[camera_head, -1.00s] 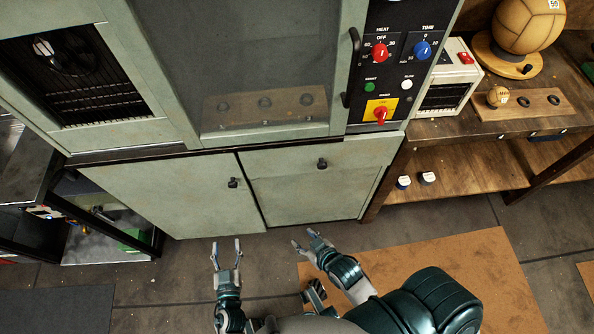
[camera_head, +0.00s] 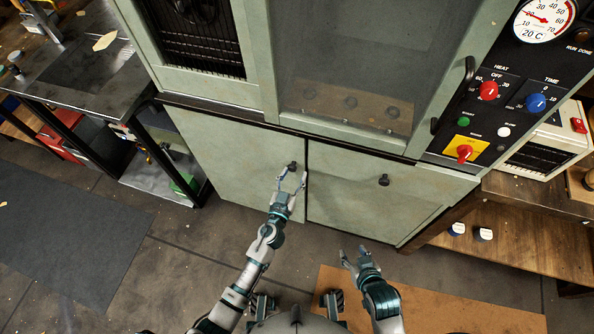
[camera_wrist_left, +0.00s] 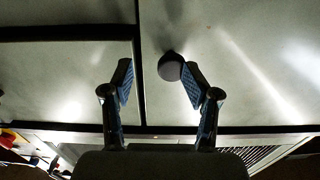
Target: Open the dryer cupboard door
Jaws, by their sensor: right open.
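The dryer cupboard is a pale green cabinet with two lower doors. The left lower door (camera_head: 235,150) is shut and has a dark round knob (camera_head: 292,166) near its right edge. The knob also shows in the left wrist view (camera_wrist_left: 171,66). My left gripper (camera_head: 291,175) is open at that knob; in the left wrist view (camera_wrist_left: 156,70) the knob lies at the fingertips, close to or touching the right finger. The right lower door (camera_head: 370,200) is shut, with its own knob (camera_head: 384,180). My right gripper (camera_head: 353,251) is open and empty, low in front of the right door.
Above are a glass door (camera_head: 350,60) with a black handle (camera_head: 455,93) and a control panel (camera_head: 500,85). A metal table (camera_head: 90,65) stands at left, a wooden bench (camera_head: 530,225) at right. The floor before the doors is clear.

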